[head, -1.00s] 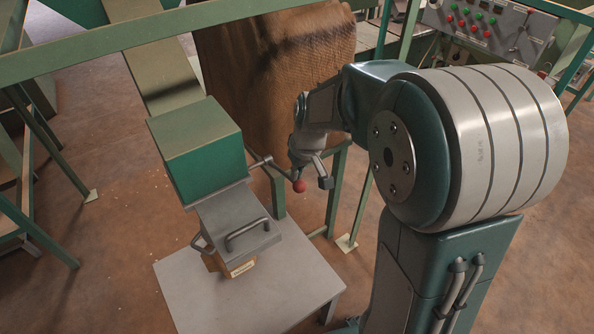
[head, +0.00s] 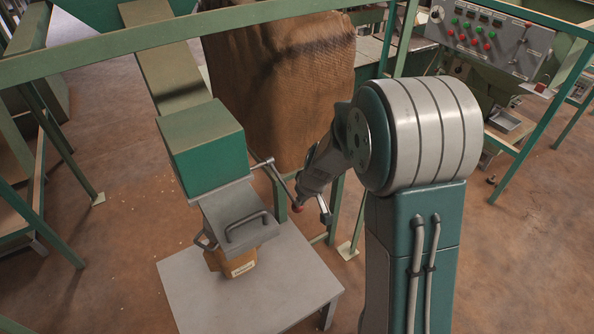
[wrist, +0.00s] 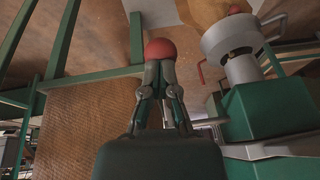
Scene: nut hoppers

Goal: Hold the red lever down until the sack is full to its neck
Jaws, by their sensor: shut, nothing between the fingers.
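The red lever is a metal rod from the green hopper (head: 208,150), with a red ball knob (head: 297,207) at its end, sloping steeply downward. My gripper is shut and empty, with its fingertips right at the ball. In the wrist view the closed fingertips (wrist: 160,72) meet the red ball (wrist: 160,50), pressed against it or just touching; the exact contact is hidden. The tan sack (head: 219,262), with a pale label, sits below the grey spout (head: 233,212). In the wrist view the sack (wrist: 207,12) shows at the top; its fill level cannot be told.
A grey table (head: 200,298) stands under the spout. Green frame bars (head: 290,34) cross behind, with a large brown burlap sheet (head: 285,90) hanging there. A control panel (head: 492,40) with buttons stands at the back right. The floor at left is mostly open.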

